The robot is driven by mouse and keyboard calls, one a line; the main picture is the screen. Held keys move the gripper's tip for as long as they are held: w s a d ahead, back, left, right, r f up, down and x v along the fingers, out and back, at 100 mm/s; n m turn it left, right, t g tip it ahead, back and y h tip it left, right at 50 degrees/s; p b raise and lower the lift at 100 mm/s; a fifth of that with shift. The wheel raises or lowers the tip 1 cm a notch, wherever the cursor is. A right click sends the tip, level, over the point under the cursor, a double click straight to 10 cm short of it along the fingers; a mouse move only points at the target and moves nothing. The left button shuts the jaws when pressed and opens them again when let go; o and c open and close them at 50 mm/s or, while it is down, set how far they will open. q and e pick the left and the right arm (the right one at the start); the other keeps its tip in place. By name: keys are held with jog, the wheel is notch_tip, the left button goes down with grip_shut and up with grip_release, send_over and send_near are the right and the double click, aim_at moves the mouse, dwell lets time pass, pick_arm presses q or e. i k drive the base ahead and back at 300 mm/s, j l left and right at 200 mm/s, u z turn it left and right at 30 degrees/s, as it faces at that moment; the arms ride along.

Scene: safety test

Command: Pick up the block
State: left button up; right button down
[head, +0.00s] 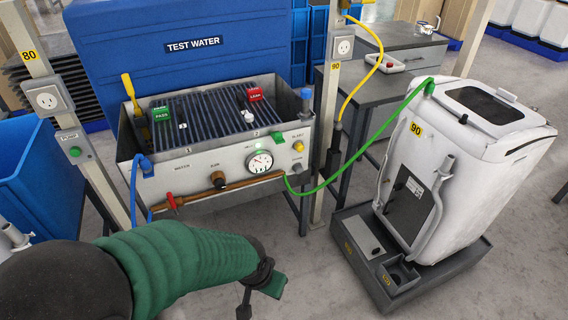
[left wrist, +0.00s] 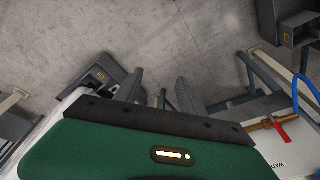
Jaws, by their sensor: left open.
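A green block marked PASS (head: 161,114) and a red block marked LEAK (head: 254,95) sit on the slatted top of the grey test bench (head: 215,165). A small white piece (head: 247,116) lies between them; I cannot tell which of these is the task's block. My left gripper (head: 258,290), on the green-sleeved arm, is low in front of the bench and apart from the blocks. In the left wrist view its dark fingers (left wrist: 160,97) stand apart over the grey floor with nothing between them. No block shows in that view. My right gripper is not in view.
A white tank (head: 455,150) stands on a dark base (head: 460,268) at the right, with a green hose (head: 385,125) to the bench. A post with a socket (head: 343,47) rises at the bench's right. A blue bin (head: 25,180) is at the left. Floor (head: 320,285) in front is clear.

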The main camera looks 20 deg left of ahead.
aim_at(162, 112)
jog(key=u, duration=1.65)
